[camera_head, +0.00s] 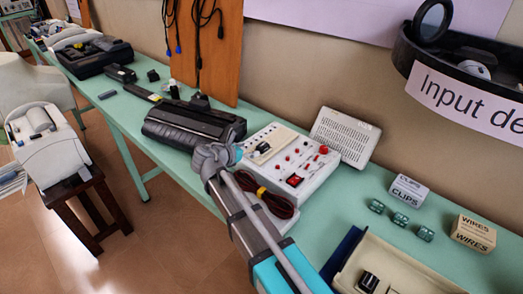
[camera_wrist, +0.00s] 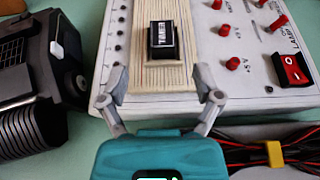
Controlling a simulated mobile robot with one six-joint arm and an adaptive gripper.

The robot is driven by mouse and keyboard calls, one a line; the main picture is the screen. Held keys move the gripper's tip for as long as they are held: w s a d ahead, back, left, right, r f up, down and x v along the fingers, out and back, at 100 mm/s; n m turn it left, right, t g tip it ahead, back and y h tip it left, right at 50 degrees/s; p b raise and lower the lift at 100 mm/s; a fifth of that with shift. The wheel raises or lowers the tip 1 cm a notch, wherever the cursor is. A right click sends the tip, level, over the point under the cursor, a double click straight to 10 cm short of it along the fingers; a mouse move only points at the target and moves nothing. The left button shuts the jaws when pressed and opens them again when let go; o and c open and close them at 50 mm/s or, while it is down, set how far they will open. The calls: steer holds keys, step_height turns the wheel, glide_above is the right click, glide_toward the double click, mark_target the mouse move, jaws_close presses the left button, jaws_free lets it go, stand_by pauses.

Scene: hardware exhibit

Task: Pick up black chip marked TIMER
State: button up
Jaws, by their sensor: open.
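The black chip (camera_wrist: 162,40) has a white label that seems to read TIMER. It sits on the cream ribbed breadboard strip (camera_wrist: 128,66) of the white electronics box (camera_wrist: 222,87). In the head view the chip (camera_head: 263,147) is a small dark block on the box (camera_head: 306,160), just right of my gripper (camera_head: 236,155). In the wrist view my gripper (camera_wrist: 162,84) is open and empty. Its fingers are spread wide at the near end of the strip, with the chip beyond and between them. The chip is not touched.
A black machine (camera_wrist: 30,85) stands close to the left. Red knobs and a red switch (camera_wrist: 292,70) rise from the box at right. Coiled red and black wires (camera_wrist: 285,150) lie in front. A beige tray (camera_head: 350,277) holds another dark block (camera_head: 368,282).

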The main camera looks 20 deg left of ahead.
mark_target(259, 147)
steer(key=shift+w+d+f, duration=0.1)
steer(key=shift+w, duration=0.15)
steer(key=shift+b+x, duration=1.05)
steer(key=shift+x, duration=1.6)
steer(key=shift+s+d, duration=0.1)
steer(key=shift+c, duration=0.3)
steer(key=c, duration=1.1)
